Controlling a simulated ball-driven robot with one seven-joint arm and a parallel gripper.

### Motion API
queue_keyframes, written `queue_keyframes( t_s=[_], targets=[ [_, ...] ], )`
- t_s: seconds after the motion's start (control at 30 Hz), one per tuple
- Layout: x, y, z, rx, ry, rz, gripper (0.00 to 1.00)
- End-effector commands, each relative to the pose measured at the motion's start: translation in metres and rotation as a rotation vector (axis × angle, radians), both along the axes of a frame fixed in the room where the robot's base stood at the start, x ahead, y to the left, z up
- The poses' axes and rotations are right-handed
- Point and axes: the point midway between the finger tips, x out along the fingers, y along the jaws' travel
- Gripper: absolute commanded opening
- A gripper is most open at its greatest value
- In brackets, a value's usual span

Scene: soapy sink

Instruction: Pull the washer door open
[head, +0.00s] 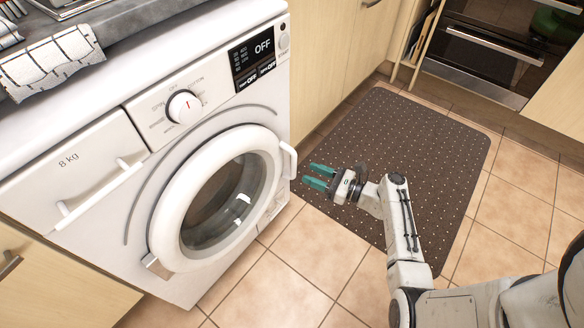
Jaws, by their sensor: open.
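The white washer (120,135) stands at the left under the counter. Its round door (171,222) has a white ring around dark glass and looks closed. The door's handle (289,160) sticks out at the right side of the ring. A hinge shows at the lower left of the ring. My gripper (315,176), with green fingers, is open and empty. It is just right of the handle in the picture, with its fingers pointing left toward it and a small gap between them.
A dark dotted mat (410,140) lies on the tiled floor (290,275) behind and under my arm in the picture. Wooden cabinets (335,50) stand right of the washer. An oven (485,50) is at the back right. A checkered towel (50,62) lies on the counter. Floor before the door is clear.

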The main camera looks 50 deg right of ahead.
Motion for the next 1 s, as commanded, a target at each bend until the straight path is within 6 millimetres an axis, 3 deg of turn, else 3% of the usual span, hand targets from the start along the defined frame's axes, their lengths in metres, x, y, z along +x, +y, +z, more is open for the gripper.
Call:
queue_keyframes(
  t_s=[0.2,0.4,0.83,1.0],
  targets=[
    [0.040,0.010,-0.002,-0.003,-0.001,0.005,0.43],
    [0.063,0.015,-0.001,-0.004,0.000,0.004,0.43],
    [0.070,0.017,0.000,-0.004,0.000,0.002,0.42],
    [0.070,0.017,0.000,-0.004,0.000,0.002,0.26]
  ],
)
